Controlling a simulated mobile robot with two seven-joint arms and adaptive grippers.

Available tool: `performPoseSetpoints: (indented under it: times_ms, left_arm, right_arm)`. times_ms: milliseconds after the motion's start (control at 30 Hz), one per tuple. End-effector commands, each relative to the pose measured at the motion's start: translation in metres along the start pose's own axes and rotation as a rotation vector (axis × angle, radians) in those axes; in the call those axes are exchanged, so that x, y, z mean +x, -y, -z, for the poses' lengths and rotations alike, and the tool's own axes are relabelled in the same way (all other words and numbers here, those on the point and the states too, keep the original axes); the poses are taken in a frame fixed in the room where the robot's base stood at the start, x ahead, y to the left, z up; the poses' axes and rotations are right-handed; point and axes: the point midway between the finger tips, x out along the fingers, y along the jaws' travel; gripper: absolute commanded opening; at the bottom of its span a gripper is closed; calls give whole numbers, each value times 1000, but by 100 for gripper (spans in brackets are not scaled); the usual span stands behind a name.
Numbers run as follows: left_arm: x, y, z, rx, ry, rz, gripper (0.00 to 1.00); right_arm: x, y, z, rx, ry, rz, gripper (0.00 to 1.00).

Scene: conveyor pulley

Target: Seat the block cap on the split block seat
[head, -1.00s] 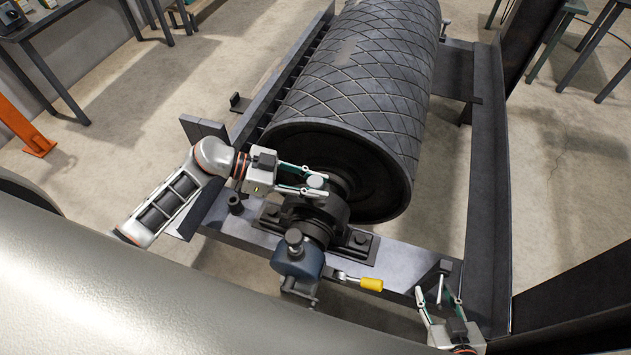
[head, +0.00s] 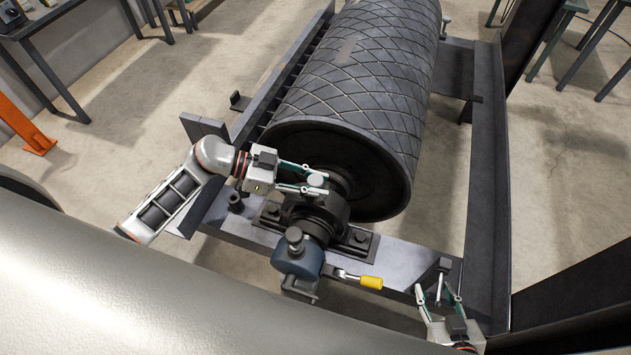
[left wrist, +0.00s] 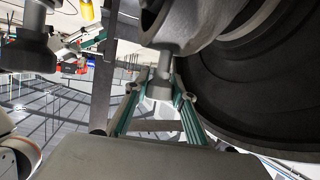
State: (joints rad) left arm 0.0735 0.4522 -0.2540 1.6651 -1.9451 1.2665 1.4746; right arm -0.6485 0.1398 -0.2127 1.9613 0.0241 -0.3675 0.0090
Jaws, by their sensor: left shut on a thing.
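The block cap (head: 322,207) is a dark rounded housing at the near end of the pulley shaft. A grey round knob (head: 318,180) stands on its top. My left gripper (head: 320,184) is shut on this knob, reaching in from the left. The left wrist view shows the knob's stem (left wrist: 163,68) between the green-sided fingers, under the curved grey cap. The split block seat (head: 356,240) is the dark bolted base below the cap. I cannot tell whether a gap lies between them. My right gripper (head: 438,297) is open at the lower right, its fingers apart.
The large ribbed pulley (head: 355,80) lies behind the block in a steel frame (head: 395,258). A blue tool body (head: 298,262) and a yellow-handled tool (head: 371,282) are in front of the block.

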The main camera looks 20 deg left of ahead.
Motion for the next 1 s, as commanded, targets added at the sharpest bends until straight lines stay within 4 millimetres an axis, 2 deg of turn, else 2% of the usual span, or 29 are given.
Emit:
performPoseSetpoints:
  times_ms: [33,1000]
  left_arm:
    - [-1,2,8,6,-12,2,0]
    - [-1,1,7,4,-12,2,0]
  right_arm:
    - [-1,0,2,0,-1,0,40]
    - [-4,-2,10,-1,-5,-2,40]
